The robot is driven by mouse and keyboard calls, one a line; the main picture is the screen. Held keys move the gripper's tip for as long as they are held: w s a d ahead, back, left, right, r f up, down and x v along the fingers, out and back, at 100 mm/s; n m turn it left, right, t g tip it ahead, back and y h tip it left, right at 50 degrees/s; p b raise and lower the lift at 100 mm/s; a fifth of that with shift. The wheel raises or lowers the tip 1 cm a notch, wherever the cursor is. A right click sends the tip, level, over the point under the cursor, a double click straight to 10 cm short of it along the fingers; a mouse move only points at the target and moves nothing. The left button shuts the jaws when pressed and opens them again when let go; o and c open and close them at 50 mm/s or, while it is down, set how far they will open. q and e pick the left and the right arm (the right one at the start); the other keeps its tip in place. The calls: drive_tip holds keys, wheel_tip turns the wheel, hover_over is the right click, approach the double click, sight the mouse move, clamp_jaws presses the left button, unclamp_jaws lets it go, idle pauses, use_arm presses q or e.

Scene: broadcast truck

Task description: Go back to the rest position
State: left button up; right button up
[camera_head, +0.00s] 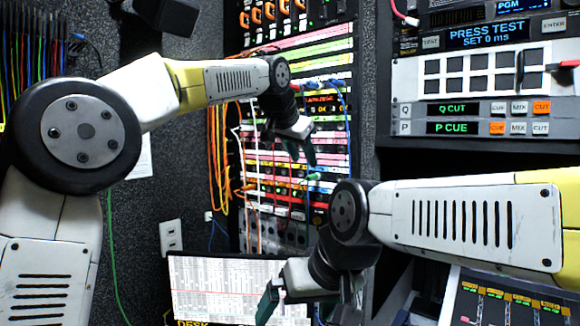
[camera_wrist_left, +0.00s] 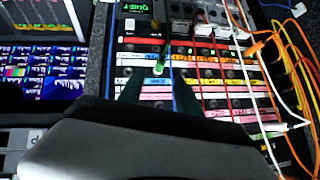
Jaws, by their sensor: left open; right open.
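My left gripper (camera_head: 302,153) hangs fingers down in front of the patch rack in the head view. Its dark fingers are apart with nothing between them. The left wrist view shows the same two fingers (camera_wrist_left: 158,95) in front of patch rows, with a green plug visible between them, apparently in the panel behind. My right gripper (camera_head: 308,304) is lower, at the bottom middle of the head view, in front of a monitor. Its fingers are spread and look empty; part of it is cut off by the lower edge.
The patch rack (camera_head: 325,60) has colored label strips and plugged cables. Orange cables (camera_head: 216,150) hang on its left side. A control panel (camera_head: 480,75) juts out at upper right. A lit monitor (camera_head: 205,285) stands below, and another sloped screen (camera_head: 510,305) is at lower right.

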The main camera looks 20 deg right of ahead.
use_arm(q)
drive_tip(key=shift+s+a+r, duration=0.25)
drive_tip(key=shift+s+r, duration=0.1)
drive_tip(key=s+a+f+n+y, duration=0.1)
drive_tip(key=s+a+f+n, duration=0.2)
drive_tip(key=a, duration=0.6)
drive_tip(key=s+a+f+n+y, duration=0.1)
drive_tip(key=s+a+f, duration=0.35)
drive_tip(key=a, duration=0.35)
drive_tip(key=s+a+f+n+y, duration=0.15)
drive_tip(key=s+a, duration=0.25)
drive_tip(key=a, duration=0.5)
drive_tip(key=s+a+f+n, duration=0.5)
drive_tip(key=s+a+f, duration=0.6)
drive_tip(key=s+f, duration=0.3)
drive_tip(key=shift+s+f+g, duration=0.35)
drive_tip(key=shift+f+g, duration=0.05)
drive_tip(key=shift+f, duration=0.3)
drive_tip(key=shift+n+y, duration=0.25)
